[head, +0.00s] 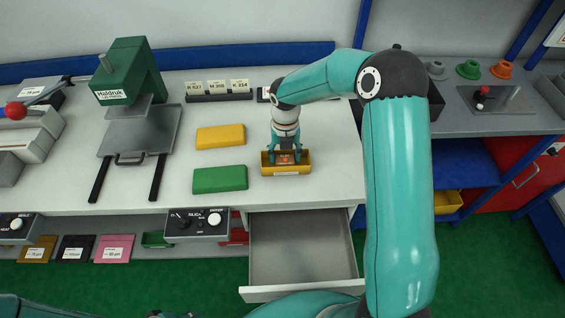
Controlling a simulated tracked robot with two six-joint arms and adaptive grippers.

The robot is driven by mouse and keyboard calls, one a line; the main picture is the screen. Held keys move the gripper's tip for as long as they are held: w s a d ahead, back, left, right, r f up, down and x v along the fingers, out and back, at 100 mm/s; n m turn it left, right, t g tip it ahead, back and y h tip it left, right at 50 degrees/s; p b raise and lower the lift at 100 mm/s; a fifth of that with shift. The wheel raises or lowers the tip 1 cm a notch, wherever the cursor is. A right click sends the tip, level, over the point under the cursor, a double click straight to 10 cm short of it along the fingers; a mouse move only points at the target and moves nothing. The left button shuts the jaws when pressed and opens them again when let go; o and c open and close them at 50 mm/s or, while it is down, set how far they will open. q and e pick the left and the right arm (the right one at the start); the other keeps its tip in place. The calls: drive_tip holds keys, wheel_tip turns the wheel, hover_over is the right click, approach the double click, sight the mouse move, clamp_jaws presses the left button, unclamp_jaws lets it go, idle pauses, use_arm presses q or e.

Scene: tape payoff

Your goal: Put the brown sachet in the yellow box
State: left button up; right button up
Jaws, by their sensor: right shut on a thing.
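The yellow box (287,171) is a small open-topped tray on the white worktop, right of the green block. My right gripper (286,156) points down into the box from above. It is shut on a small brown item with an orange mark, which looks like the brown sachet (285,158). The sachet is between the fingers, inside the box's outline; the fingers partly cover it, and I cannot tell whether it touches the box floor.
A yellow block (220,136) and a green block (220,179) lie left of the box. A green press (128,75) stands further left. An open, empty drawer (303,248) juts out below the worktop. A control box (197,223) hangs at the front edge.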

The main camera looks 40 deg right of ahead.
drive_tip(key=shift+w+f, duration=0.1)
drive_tip(key=shift+f, duration=0.7)
use_arm(q)
drive_tip(key=shift+f, duration=0.55)
use_arm(e)
drive_tip(key=shift+r, duration=0.1)
drive_tip(key=o, duration=1.1)
